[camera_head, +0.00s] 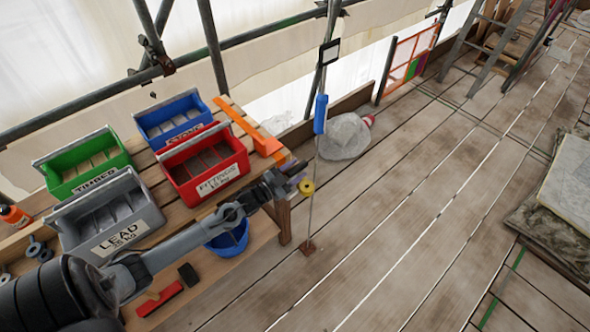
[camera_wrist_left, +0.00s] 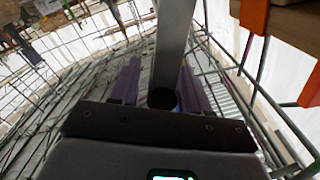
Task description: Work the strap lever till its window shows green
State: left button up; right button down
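A thin upright strap or rod (camera_head: 314,165) runs down to a small brown foot plate (camera_head: 308,247) on the deck. It carries a blue sleeve (camera_head: 320,114), a black-framed pane (camera_head: 329,52) and a yellow disc (camera_head: 306,187). I cannot tell which part is the lever, and no green shows in the pane. My left gripper (camera_head: 297,174) is close beside the strap, just above the disc. In the left wrist view its purple fingers (camera_wrist_left: 160,88) stand apart, with a grey bar (camera_wrist_left: 174,45) ending in a dark round tip between them. Contact is unclear. My right gripper is out of view.
A bench at left holds a green bin (camera_head: 82,160), a blue bin (camera_head: 172,118), a red bin (camera_head: 203,163) and a grey bin (camera_head: 106,216). A blue bucket (camera_head: 228,238) is below my left arm. Scaffold poles stand behind.

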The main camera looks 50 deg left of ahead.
pick_arm(q)
jog(key=shift+o, duration=0.3)
jog(key=shift+s, duration=0.55)
jog(key=s+p, duration=0.1)
jog(key=s, duration=0.8)
jog(key=shift+s+a, duration=0.2)
jog(key=shift+s, duration=0.15)
